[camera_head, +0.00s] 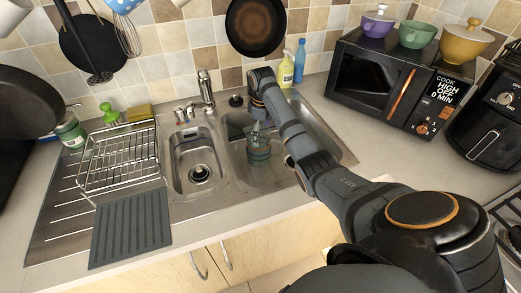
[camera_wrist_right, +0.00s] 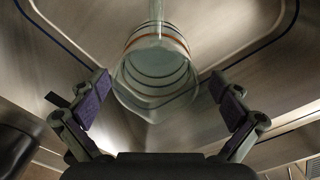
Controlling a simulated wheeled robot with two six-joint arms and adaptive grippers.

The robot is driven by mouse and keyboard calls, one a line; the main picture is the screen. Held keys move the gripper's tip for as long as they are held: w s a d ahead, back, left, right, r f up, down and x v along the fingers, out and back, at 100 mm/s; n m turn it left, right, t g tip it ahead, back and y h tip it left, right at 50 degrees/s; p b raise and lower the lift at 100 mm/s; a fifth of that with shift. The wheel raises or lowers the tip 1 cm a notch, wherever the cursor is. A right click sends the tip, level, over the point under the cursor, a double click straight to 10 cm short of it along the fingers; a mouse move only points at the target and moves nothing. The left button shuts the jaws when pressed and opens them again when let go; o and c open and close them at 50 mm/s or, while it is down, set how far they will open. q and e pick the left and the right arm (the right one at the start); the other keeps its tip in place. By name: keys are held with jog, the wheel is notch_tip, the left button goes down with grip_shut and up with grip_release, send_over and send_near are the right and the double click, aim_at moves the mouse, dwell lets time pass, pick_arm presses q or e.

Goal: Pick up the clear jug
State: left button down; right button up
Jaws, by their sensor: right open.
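The clear jug (camera_head: 258,150) stands in the right-hand sink basin in the head view. It is see-through with coloured bands around it. In the right wrist view the jug (camera_wrist_right: 157,70) is at the top middle, ahead of my fingers and a little left of the centre between them. My right gripper (camera_head: 257,128) reaches down into the basin, close to the jug. In the right wrist view the right gripper (camera_wrist_right: 163,98) is open, with one finger on each side and clear space between each finger and the jug. My left gripper is not in view.
The right basin (camera_head: 315,124) walls surround the jug. A tap (camera_head: 206,90) stands behind the sink, and a yellow bottle (camera_head: 286,71) and blue bottle (camera_head: 300,62) stand at the back. A wire dish rack (camera_head: 120,158) is left; a microwave (camera_head: 385,85) is right.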

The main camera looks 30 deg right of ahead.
jog(key=f, duration=0.4)
jog(key=w+f, duration=0.1)
jog(key=f, duration=0.1)
jog(key=shift+f, duration=0.4)
jog(key=shift+s+a, duration=0.1)
jog(key=shift+s, duration=0.1)
jog(key=c, duration=1.1)
